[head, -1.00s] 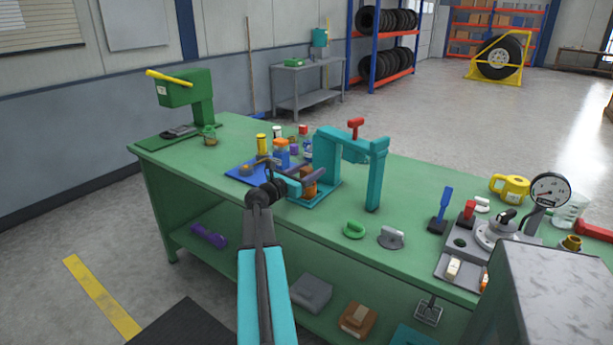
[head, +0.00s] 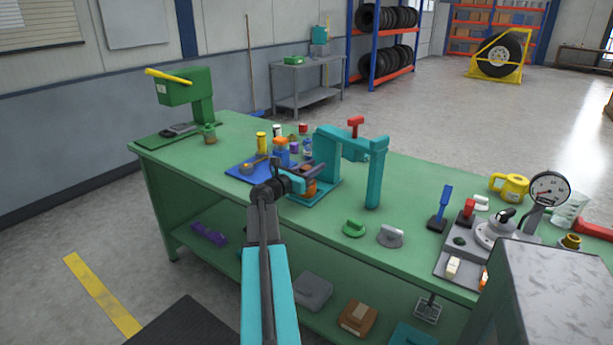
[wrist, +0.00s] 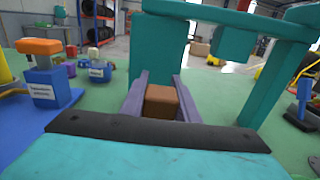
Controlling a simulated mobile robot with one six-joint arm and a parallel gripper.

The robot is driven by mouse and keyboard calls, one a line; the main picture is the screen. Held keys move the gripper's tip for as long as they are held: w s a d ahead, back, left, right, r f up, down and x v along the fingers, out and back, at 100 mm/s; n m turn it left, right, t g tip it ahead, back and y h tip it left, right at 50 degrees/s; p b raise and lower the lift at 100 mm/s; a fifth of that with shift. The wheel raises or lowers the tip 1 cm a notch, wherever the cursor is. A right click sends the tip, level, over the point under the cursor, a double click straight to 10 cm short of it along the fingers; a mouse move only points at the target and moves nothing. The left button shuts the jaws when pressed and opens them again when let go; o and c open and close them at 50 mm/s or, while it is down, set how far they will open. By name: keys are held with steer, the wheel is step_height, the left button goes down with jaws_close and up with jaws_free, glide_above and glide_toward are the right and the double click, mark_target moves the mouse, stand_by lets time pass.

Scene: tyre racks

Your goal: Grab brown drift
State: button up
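The brown drift (wrist: 161,102) shows in the wrist view as a brown block between the two grey-purple fingers of my gripper (wrist: 161,93). The fingers flank it closely on the left and right; I see no clear sign that they press on it. In the head view my gripper (head: 304,176) is at the teal press, with its fingers spread, and the orange-brown drift (head: 309,187) shows partly behind it. The teal press frame (head: 373,180) stands just beyond the fingers. The lower part of the drift is hidden.
A gauge device (head: 549,189) stands farther right.

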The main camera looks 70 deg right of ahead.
jaws_close()
steer(key=shift+r, duration=0.2)
steer(key=s+a+r+b, duration=0.4)
steer(key=s+a, duration=0.5)
steer(key=a, duration=0.1)
steer(key=shift+s, duration=0.15)
stand_by(0.6)
steer(key=b, duration=0.3)
steer(key=shift+s+a, duration=0.25)
steer(key=shift+a, duration=0.05)
steer(key=shift+r+b, duration=0.1)
steer(key=shift+b, duration=0.25)
steer(key=shift+s+a+b, duration=0.3)
steer(key=shift+a+b, duration=0.05)
steer(key=shift+b, duration=0.85)
